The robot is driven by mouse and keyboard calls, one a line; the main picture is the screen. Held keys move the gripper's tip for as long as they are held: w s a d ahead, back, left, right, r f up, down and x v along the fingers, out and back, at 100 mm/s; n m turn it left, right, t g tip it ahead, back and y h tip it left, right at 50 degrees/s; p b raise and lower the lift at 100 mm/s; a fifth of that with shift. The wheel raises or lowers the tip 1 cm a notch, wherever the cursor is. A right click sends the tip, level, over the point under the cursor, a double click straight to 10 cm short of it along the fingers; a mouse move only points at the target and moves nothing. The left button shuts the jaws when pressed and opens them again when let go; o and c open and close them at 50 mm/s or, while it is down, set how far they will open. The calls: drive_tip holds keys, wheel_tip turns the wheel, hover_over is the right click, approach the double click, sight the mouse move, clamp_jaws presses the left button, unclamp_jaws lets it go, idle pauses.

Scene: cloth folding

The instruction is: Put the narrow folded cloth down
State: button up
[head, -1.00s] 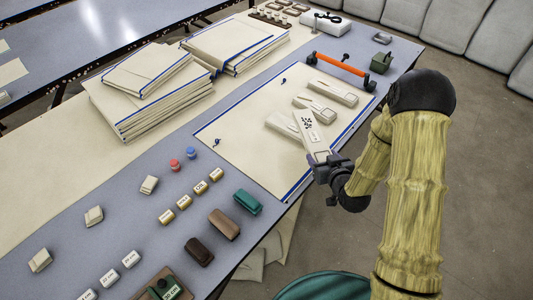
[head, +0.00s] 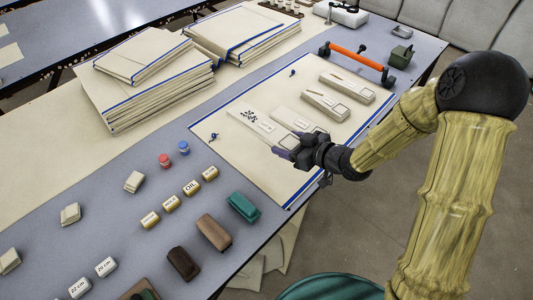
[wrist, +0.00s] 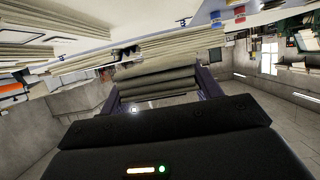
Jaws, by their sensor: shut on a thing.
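My gripper (head: 287,149) is shut on one end of a narrow folded cream cloth (head: 254,124) with a black leaf-like print. The cloth points to the upper left over the big cream cloth with blue edges (head: 235,98); whether it touches that surface I cannot tell. In the wrist view its stacked folds (wrist: 157,82) show between the two fingers. Beside it, to the right, lie other narrow folded cloths: a near one (head: 292,118) partly behind my gripper, a middle one (head: 326,104) and a far one (head: 347,87).
An orange-handled bar (head: 355,62) stands at the far edge of the big cloth. Stacks of folded cloth (head: 150,80) lie at left. Labelled blocks (head: 170,203), a teal block (head: 243,207) and a brown block (head: 214,233) sit in front. The table's right edge is close to my arm.

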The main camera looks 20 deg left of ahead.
hover_over(287, 169)
wheel_tip(287, 169, down, 5)
drive_tip(key=shift+w+a+r+b, duration=0.1)
drive_tip(key=shift+b, duration=0.35)
drive_tip(key=shift+w, duration=0.1)
drive_tip(key=shift+d, duration=0.2)
drive_tip(key=shift+s+a+f, duration=0.15)
drive_tip(key=shift+s+f, duration=0.05)
drive_tip(key=shift+f, duration=0.25)
wheel_tip(287, 169, down, 4)
drive_tip(key=shift+r, duration=0.1)
drive_tip(key=shift+b, duration=0.3)
